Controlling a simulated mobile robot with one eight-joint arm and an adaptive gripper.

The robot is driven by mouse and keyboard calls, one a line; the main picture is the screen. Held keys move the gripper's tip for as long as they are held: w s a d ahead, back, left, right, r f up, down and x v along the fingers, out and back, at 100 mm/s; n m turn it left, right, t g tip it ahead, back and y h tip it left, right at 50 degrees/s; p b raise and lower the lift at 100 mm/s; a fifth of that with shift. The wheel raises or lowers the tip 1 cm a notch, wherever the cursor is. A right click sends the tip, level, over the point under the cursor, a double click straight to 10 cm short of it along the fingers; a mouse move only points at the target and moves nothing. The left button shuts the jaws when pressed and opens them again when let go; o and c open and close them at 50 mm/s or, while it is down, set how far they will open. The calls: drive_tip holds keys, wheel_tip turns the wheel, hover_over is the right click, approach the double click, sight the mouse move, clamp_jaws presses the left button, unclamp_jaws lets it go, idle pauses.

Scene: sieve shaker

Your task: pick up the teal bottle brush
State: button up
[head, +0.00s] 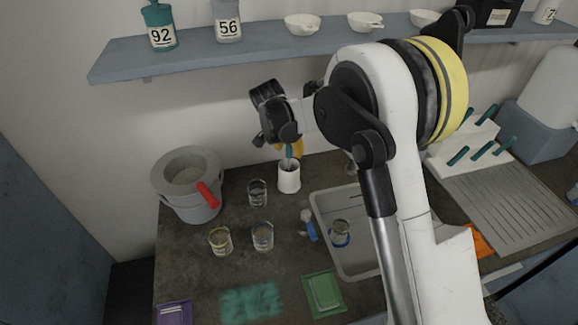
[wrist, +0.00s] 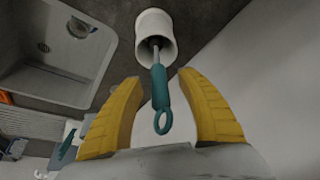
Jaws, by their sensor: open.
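The teal bottle brush (wrist: 160,98) stands in a white cup (wrist: 155,32), with its ringed handle pointing toward the wrist camera. Its head is hidden in the cup. My gripper (wrist: 163,85) is open, with a yellow finger on each side of the handle and a visible gap to both. In the head view the brush (head: 289,152) shows partly above the white cup (head: 289,180), and my gripper (head: 290,147) is right over it, largely hidden by its own wrist.
A grey pot with a red handle (head: 184,188) stands left of the cup, and glass beakers (head: 257,193) stand in front. A sink (head: 345,262) lies to the right. A shelf (head: 270,52) with bottles and white bowls runs above.

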clamp_jaws()
idle(0.4)
